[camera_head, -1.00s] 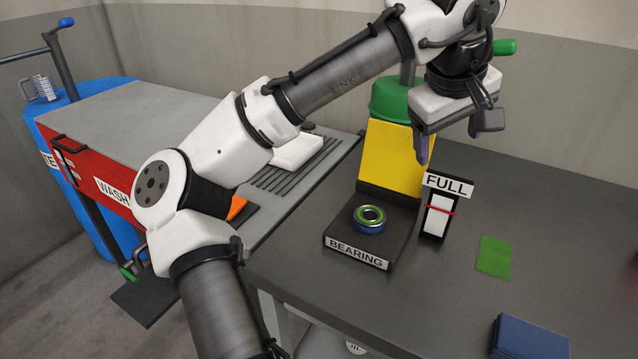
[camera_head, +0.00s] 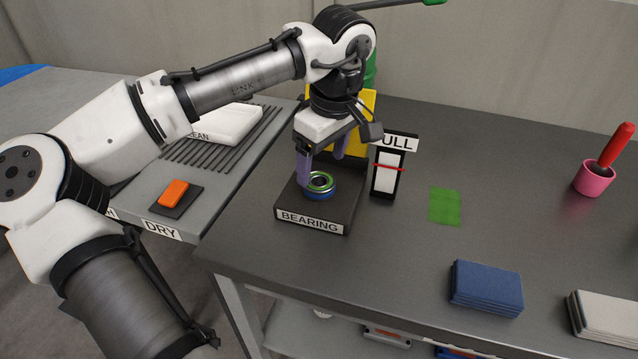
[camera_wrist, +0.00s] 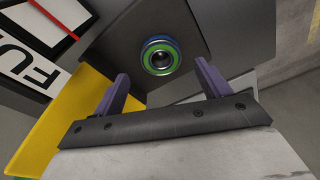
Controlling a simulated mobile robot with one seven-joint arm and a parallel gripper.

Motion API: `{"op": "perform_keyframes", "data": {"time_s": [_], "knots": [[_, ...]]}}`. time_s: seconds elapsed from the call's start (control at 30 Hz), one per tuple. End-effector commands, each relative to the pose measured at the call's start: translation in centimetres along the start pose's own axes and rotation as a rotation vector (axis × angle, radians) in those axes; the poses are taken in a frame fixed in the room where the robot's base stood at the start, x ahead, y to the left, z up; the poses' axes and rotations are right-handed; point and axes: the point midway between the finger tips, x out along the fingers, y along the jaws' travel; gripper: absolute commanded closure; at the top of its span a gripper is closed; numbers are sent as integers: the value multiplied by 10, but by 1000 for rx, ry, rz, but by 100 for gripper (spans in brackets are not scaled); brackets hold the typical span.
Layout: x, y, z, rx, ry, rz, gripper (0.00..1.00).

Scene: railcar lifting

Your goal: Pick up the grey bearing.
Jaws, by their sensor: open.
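The bearing (camera_head: 319,185) is a small ring with a grey metal middle, a green band and a blue lower rim. It sits on the dark stand labelled BEARING (camera_head: 290,203). It also shows in the wrist view (camera_wrist: 161,57), beyond the fingertips and roughly centred between them. My gripper (camera_head: 322,172) is open and empty, pointing down just above the bearing. Its two purple fingers show apart in the wrist view (camera_wrist: 160,85), and no finger touches the bearing there. In the head view a finger hides a little of the bearing's surroundings.
A FULL gauge (camera_head: 387,173) stands close right of the stand, and a yellow block (camera_head: 362,110) rises behind it. A green square (camera_head: 444,205), blue cloths (camera_head: 486,287), white cloths (camera_head: 604,317) and a pink cup (camera_head: 594,178) lie further right. The table's front middle is clear.

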Motion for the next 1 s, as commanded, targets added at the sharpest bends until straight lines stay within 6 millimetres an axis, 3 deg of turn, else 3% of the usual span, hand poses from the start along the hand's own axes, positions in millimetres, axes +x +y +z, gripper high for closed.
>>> {"op": "perform_keyframes", "data": {"time_s": [0.27, 0.57, 1.0], "knots": [[38, -2, 2, -1, 1, -2, 24], [42, -2, 2, 0, 1, 1, 26], [41, -2, 2, 0, 1, 1, 81]]}}
